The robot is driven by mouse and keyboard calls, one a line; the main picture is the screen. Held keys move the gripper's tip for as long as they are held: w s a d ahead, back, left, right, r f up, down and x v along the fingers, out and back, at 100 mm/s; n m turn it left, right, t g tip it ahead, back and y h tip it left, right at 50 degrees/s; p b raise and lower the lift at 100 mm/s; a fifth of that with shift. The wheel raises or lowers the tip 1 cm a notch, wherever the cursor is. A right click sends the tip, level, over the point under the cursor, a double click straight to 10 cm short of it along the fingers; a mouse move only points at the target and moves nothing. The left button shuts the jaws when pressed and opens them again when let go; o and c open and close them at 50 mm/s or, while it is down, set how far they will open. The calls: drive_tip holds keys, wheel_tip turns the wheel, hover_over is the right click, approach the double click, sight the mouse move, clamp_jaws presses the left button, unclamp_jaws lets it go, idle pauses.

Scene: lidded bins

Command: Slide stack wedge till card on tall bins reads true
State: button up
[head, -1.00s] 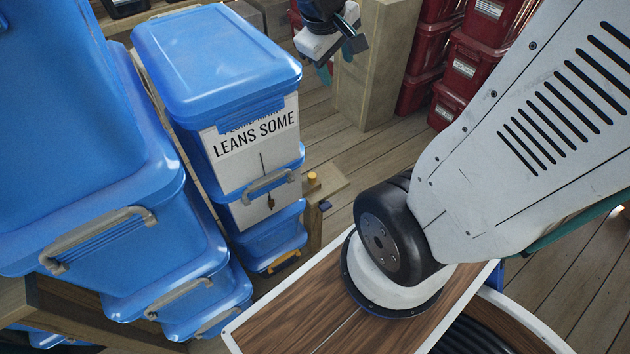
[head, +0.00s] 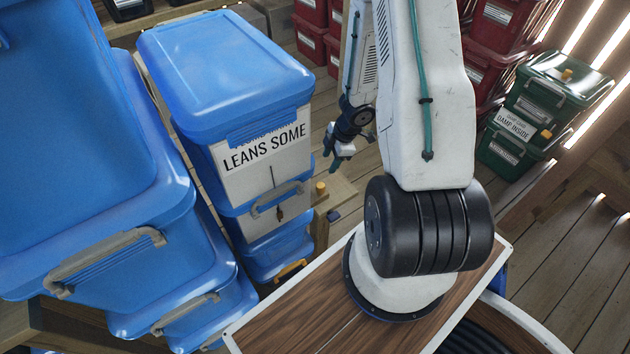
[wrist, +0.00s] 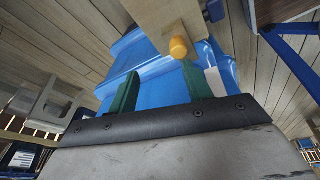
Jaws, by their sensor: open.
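The tall blue bins (head: 190,90) stand stacked at centre left. A pale wooden piece (head: 343,193) with a yellow knob (head: 320,188), seemingly the wedge, sticks out at the stack's right side.
Larger blue bins (head: 85,150) fill the left. Red bins (head: 497,50) stand behind my arm. Green bins (head: 540,105), labelled "DAMP INSIDE", stand at the right. Bare plank floor (head: 560,240) shows on the right.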

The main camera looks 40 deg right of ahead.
sight(321, 185)
drive_tip(key=shift+n+g+y, duration=0.3)
drive_tip(key=shift+n+y, duration=0.1)
drive_tip(key=shift+y, duration=0.4)
drive_tip(key=x, duration=0.3)
drive_tip(key=s+x, duration=0.1)
drive_tip(key=x, duration=0.3)
drive_tip(key=s+x, duration=0.1)
drive_tip(key=x, duration=0.2)
drive_tip(key=shift+a+f, duration=0.4)
drive_tip(key=shift+a, duration=0.1)
